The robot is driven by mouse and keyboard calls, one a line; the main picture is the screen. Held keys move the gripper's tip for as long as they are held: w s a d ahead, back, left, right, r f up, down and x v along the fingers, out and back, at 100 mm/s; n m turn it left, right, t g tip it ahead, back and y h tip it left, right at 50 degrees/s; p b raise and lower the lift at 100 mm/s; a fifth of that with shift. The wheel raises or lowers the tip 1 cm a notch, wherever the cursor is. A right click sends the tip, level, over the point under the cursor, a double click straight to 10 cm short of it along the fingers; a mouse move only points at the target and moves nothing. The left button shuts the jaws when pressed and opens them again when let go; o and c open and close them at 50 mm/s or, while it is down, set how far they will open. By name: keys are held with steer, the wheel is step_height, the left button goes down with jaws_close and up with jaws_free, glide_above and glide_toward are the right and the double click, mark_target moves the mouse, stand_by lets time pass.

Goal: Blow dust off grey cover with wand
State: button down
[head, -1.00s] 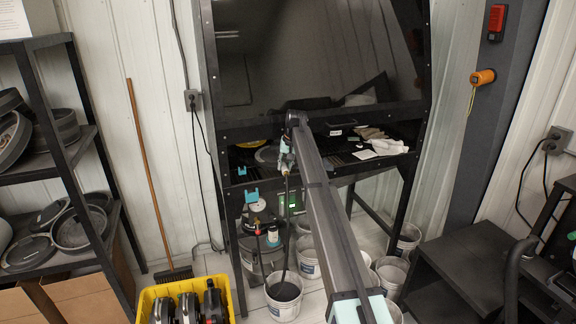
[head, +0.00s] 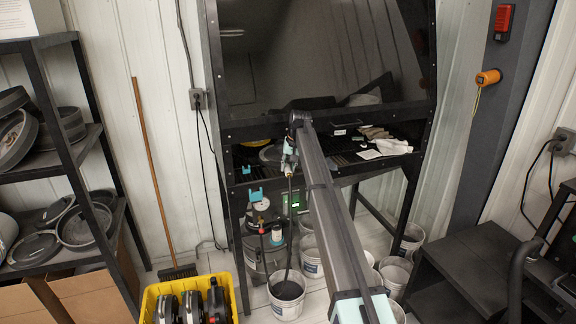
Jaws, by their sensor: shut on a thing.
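The grey cover (head: 270,154) appears as a round grey disc on the dark slotted work surface inside the hooded bench, just left of my arm. My gripper (head: 290,147) is at the front edge of that bench opening, at the far end of my long arm, and is small in view. It is shut on the wand (head: 289,164), a slim pale and teal tool with a dark hose hanging from it towards a bucket. The wand is beside the cover and seems apart from it. Its exact tip and any dust are too small to tell.
The bench (head: 330,172) has a dark glass hood above its opening. A white cloth (head: 391,147) lies at the right of its surface. Several buckets (head: 287,297) stand below. A yellow crate (head: 228,297), a shelf rack (head: 60,150) and dark steps (head: 455,260) flank the bench.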

steer(key=s+r+p, duration=0.2)
steer(key=s+r, duration=0.1)
steer(key=s, duration=1)
steer(key=shift+s, duration=0.2)
steer(key=shift+d, duration=0.15)
